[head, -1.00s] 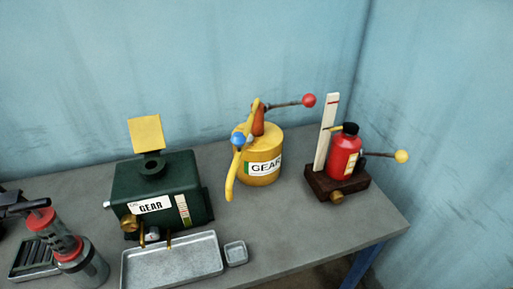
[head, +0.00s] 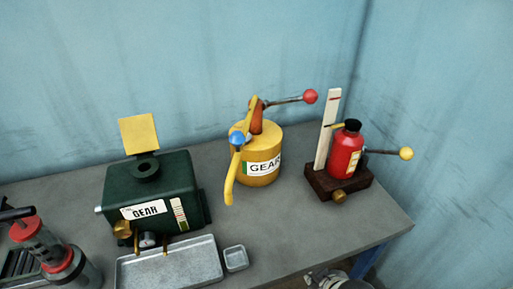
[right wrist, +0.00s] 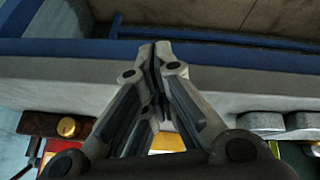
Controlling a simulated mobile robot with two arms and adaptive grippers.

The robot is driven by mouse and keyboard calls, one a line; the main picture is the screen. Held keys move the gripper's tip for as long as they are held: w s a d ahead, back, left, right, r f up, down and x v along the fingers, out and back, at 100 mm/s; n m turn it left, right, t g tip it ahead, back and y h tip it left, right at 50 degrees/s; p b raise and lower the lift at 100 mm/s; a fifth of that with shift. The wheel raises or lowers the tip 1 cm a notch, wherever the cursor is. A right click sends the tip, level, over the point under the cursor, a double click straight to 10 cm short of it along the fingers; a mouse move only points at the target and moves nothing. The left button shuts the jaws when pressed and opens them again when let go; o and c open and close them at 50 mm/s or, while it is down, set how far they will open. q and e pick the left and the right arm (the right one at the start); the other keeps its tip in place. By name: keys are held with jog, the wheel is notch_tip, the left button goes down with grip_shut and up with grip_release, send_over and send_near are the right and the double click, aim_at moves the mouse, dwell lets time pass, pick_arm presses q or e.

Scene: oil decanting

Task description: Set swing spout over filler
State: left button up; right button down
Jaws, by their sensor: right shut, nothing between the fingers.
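The yellow can (head: 257,172) with a GEAR label stands on the bench. Its yellow swing spout (head: 231,185) has a blue knob (head: 237,138) and points down at the can's front left. The dark green gear box (head: 155,195) stands to the left. Its filler (head: 147,167) is a round opening on top, with a yellow flap (head: 139,132) raised behind it. The spout is right of the filler, apart from it. My right gripper (head: 335,279) is low at the bench's front edge, away from the spout; in the right wrist view (right wrist: 155,48) it is shut and empty. My left gripper is out of view.
A red bottle (head: 346,152) with a yellow-knobbed lever stands on a brown base (head: 322,184) at the right. A metal tray (head: 190,262) and small dish (head: 235,257) lie in front. A grey-and-red cylinder (head: 45,245) is at far left. A red-knobbed lever (head: 310,97) tops the can.

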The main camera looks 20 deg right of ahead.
jog(key=w+d+r+n+t, duration=0.1)
jog(key=w+r+t, duration=0.1)
jog(key=w, duration=0.1)
jog(key=w+d+r+n+t, duration=0.1)
jog(key=w+d+r+t, duration=0.1)
jog(key=w+r, duration=0.1)
jog(key=w+d+r+n+t, duration=0.1)
jog(key=w+d+r+n, duration=0.1)
jog(key=w, duration=0.1)
jog(key=shift+w+r+t, duration=0.2)
jog(key=shift+r+t, duration=0.05)
jog(key=shift+t, duration=0.15)
jog(key=w+r+n+t+y, duration=0.3)
jog(key=w+r+n+t, duration=0.15)
jog(key=r, duration=0.35)
jog(key=s+a+r+n+g+y, duration=0.1)
jog(key=r+n+g+y, duration=0.1)
jog(key=r+n+y, duration=0.5)
jog(key=s+a+r+n+g+y, duration=0.2)
jog(key=r+n+y, duration=0.5)
jog(key=n, duration=0.4)
jog(key=shift+a+g+y, duration=0.2)
jog(key=shift+g+y, duration=0.1)
jog(key=shift+g, duration=0.35)
jog(key=shift+a, duration=0.1)
